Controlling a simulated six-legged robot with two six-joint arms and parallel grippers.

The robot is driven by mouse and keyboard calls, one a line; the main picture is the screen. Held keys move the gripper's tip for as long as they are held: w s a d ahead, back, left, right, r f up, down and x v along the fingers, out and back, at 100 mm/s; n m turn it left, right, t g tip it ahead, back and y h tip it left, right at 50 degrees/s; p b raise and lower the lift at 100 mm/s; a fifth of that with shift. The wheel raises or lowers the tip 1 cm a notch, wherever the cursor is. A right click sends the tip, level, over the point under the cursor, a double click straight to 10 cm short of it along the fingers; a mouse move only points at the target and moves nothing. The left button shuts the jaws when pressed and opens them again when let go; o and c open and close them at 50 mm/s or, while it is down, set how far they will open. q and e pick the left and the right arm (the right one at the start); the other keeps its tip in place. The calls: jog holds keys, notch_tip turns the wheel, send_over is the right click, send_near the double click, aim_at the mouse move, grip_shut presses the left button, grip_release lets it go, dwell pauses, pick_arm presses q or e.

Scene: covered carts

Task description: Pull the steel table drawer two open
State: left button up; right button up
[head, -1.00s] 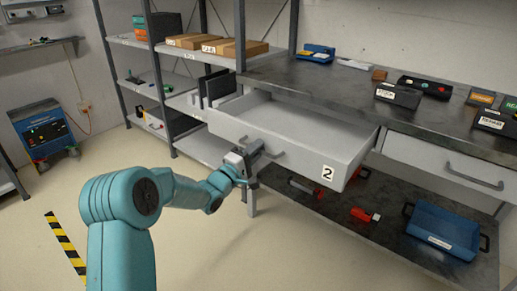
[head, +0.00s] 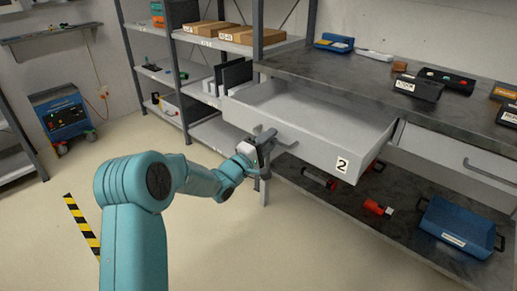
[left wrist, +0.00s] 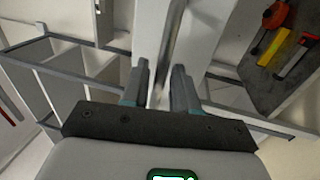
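Drawer two (head: 308,147), a grey-white drawer marked "2", is pulled well out from under the steel table (head: 335,75); its empty inside shows. Its bar handle (head: 287,141) is on the front. My left gripper (head: 265,138) is at the left part of this handle. In the left wrist view the two fingers (left wrist: 160,86) stand apart on either side of the handle bar (left wrist: 167,50), with gaps beside it. The fingers partly hide the handle. My right gripper is not in view.
A second closed drawer (head: 460,160) is to the right. The lower shelf holds a blue crate (head: 455,229) and red tools (head: 377,207). Shelving (head: 205,92) with boxes stands behind on the left. The floor (head: 225,245) before the drawer is clear.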

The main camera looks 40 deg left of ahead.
pick_arm(q)
jog(key=p+v, duration=0.1)
jog(key=v, duration=1.5)
jog(key=shift+w, duration=0.1)
